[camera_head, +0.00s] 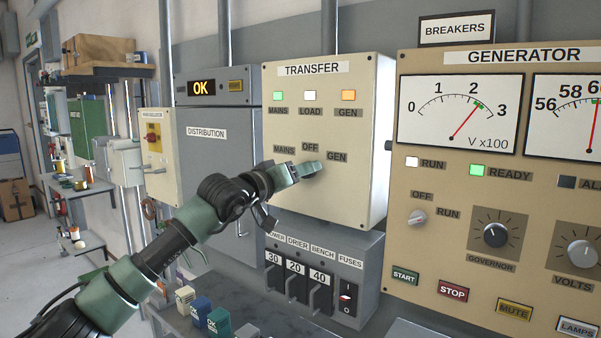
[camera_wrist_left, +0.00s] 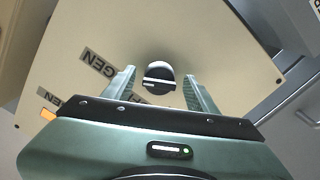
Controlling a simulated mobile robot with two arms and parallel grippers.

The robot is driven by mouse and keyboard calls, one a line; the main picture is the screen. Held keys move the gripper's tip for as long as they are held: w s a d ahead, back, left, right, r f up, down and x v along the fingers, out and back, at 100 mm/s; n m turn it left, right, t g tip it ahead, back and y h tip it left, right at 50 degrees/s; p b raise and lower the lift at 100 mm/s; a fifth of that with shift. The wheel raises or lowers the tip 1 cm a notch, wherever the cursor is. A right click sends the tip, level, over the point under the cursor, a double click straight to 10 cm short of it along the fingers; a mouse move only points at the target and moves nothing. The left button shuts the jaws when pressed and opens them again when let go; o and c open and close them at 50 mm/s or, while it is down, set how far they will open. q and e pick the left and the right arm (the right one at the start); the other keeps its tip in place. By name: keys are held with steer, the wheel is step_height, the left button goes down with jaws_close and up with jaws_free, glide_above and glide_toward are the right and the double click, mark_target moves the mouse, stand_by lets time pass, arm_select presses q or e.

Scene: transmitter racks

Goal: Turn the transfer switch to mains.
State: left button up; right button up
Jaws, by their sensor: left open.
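The transfer switch is a dark round knob (camera_wrist_left: 159,76) with a white mark, on the front of the cream TRANSFER box (camera_head: 345,205). The labels MAINS, OFF and GEN sit around it. My left gripper (camera_head: 308,169) is at the knob and hides most of it in the head view. In the left wrist view my left gripper (camera_wrist_left: 160,88) is open, with one finger on each side of the knob and gaps between. I cannot tell which label the mark points to. The MAINS lamp (camera_head: 278,96) is green and the GEN lamp (camera_head: 348,95) is orange. My right gripper is not in view.
The GENERATOR panel (camera_head: 450,250) stands to the right with dials, knobs and buttons. Below the box is a grey breaker unit (camera_head: 325,250) with several levers. The grey DISTRIBUTION cabinet (camera_head: 215,175) is to the left. Several small coloured blocks stand on the ledge below.

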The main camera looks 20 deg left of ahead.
arm_select(q)
jaws_close()
steer(key=shift+n+b, duration=6.3)
steer(key=shift+n, duration=5.6)
